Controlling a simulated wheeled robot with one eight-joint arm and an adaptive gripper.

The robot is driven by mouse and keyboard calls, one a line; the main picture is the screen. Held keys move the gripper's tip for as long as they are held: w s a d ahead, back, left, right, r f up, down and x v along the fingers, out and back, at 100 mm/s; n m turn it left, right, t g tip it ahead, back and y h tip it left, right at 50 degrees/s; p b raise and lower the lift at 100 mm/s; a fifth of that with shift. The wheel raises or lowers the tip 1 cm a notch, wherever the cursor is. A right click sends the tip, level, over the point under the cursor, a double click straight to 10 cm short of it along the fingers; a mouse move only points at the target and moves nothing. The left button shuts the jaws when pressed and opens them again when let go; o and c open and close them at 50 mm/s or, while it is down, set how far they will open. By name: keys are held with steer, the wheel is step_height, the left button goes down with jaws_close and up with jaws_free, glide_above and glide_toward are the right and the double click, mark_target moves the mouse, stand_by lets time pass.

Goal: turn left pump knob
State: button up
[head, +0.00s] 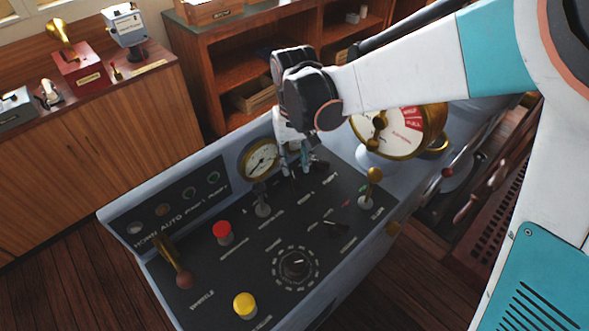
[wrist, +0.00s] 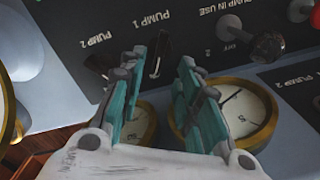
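In the wrist view, which shows the panel upside down, a dark lever-like knob (wrist: 157,67) stands by the label PUMP 1. A second dark knob (wrist: 98,66) stands by PUMP 2, partly behind a finger. My gripper (wrist: 161,57) has two teal fingers apart, with the PUMP 1 knob showing in the gap between them. I cannot tell whether either finger touches it. In the head view my gripper (head: 294,172) points down over the back of the console, just right of a gauge. It hides most of the PUMP 1 knob there.
The console (head: 375,240) carries a red button (head: 222,232), a yellow button (head: 245,305), a round dial (head: 298,265) and a brass lever (head: 373,185). The PUMP IN USE knob (wrist: 268,46) is beside the fingers. A pressure gauge (head: 258,160) and brass telegraph (head: 400,130) stand close by.

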mark_target(294, 180)
step_height(294, 180, up, 6)
steer(key=shift+f, duration=0.1)
stand_by(0.4)
